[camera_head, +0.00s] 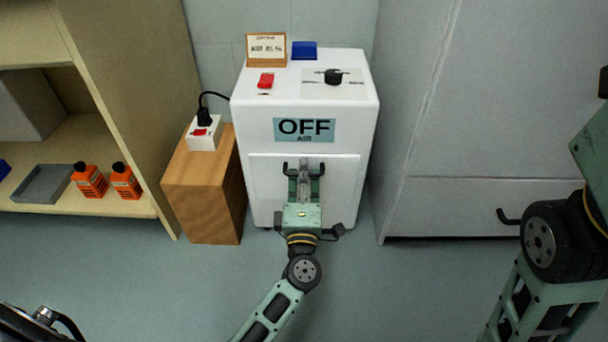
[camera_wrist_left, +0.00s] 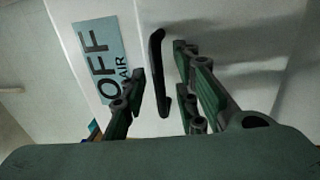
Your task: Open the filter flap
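The white air purifier (camera_head: 360,130) stands on the floor with an "OFF AIR" display (camera_head: 304,130) on its front. Below the display is the filter flap (camera_head: 266,185), which looks closed flush with the front. Its black bar handle (camera_head: 286,168) runs level across the flap, its middle hidden by my gripper. In the left wrist view the handle (camera_wrist_left: 157,75) lies in the gap between the fingertips. My left gripper (camera_head: 304,166) is at the handle, open, one finger on either side; I cannot tell whether they touch it. My right gripper is out of view.
A wooden block (camera_head: 203,190) with a socket (camera_head: 203,134) and plug stands left of the purifier. Shelves (camera_head: 100,208) with two orange bottles (camera_head: 125,182) are further left. A grey cabinet (camera_head: 440,130) with a black handle (camera_head: 508,217) stands close on the right. The floor in front is clear.

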